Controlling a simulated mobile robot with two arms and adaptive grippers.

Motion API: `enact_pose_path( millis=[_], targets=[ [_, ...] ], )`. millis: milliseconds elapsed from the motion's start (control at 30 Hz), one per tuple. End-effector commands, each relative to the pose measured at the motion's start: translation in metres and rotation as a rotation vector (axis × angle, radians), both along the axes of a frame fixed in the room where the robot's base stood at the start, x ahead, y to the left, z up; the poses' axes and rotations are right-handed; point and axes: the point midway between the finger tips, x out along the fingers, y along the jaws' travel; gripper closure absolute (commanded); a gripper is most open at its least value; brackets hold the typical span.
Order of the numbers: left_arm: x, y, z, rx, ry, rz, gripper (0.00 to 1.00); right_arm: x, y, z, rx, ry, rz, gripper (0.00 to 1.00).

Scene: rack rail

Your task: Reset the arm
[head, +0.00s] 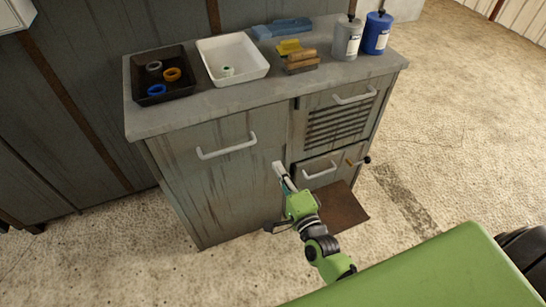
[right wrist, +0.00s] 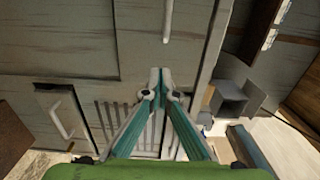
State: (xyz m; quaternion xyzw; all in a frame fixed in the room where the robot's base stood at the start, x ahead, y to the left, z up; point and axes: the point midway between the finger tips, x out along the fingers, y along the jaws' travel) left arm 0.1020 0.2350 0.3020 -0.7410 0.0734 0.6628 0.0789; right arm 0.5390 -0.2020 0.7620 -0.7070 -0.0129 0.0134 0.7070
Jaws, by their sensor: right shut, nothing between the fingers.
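My right arm reaches in from the lower right of the head view, in front of the grey cabinet (head: 215,185). My right gripper (head: 279,168) points toward the cabinet front, between the white handle of the left door and the white handle of the lower right drawer. In the right wrist view its teal fingers (right wrist: 160,92) meet at the tips, with nothing held between them. Slats of the cabinet front show behind the fingers. Whether the tips touch the cabinet cannot be told. My left gripper is not in view.
On the cabinet top stand a black tray (head: 185,86) with several rings, a white tray (head: 262,65) with one ring, brushes (head: 301,67), a grey bottle (head: 347,40) and a blue bottle (head: 377,34). A brown mat (head: 345,212) lies at the base. The floor right is clear.

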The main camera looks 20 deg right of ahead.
Motion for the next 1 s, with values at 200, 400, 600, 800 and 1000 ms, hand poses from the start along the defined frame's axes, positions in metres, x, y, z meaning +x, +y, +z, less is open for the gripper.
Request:
enact_pose_path(
  millis=[200,400,600,800,1000],
  targets=[
    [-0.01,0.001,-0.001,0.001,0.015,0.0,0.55,-0.005,0.0,0.0,0.0,-0.001,0.0,1.0],
    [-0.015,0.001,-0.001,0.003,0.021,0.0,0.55,-0.014,0.005,-0.045,-0.113,0.092,0.026,1.0],
    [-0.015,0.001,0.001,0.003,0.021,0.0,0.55,-0.063,0.013,-0.176,-0.467,0.359,0.159,1.0],
    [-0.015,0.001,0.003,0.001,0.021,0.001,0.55,-0.155,0.011,-0.3,-0.826,0.621,0.4,1.0],
    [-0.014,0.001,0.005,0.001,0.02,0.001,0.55,-0.277,-0.002,-0.393,-1.134,0.833,0.729,1.0]
  ],
)
